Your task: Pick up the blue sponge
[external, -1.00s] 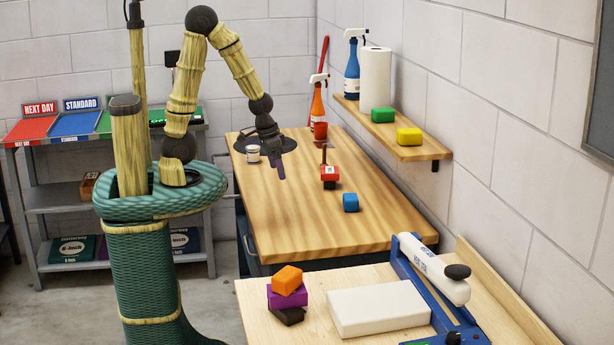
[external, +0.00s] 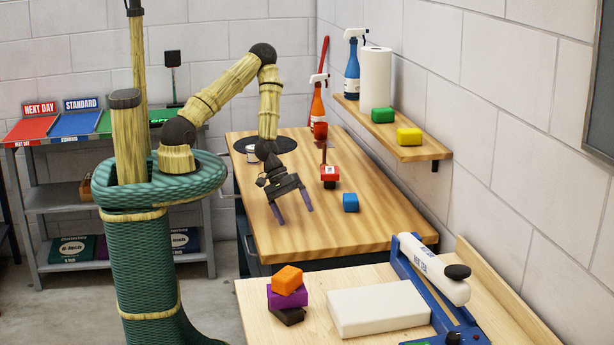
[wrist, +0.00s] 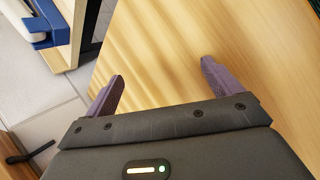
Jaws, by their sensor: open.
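The blue sponge (external: 350,203) is a small block lying on the wooden bench top (external: 350,236), right of its middle in the external view. My gripper (external: 295,220) is open and empty, with its purple fingers pointing down over the bench to the left of the sponge. A clear gap separates them. In the wrist view my gripper (wrist: 162,88) shows both fingers spread apart, with bare wood and the bench edge beyond them. The blue sponge is not in the wrist view.
A red block-like item (external: 329,174) stands behind the sponge. Green (external: 383,115) and yellow (external: 409,135) blocks sit on the wall shelf. An orange block (external: 288,279) tops a stack on the nearer table, beside a white slab (external: 378,307). The bench front is clear.

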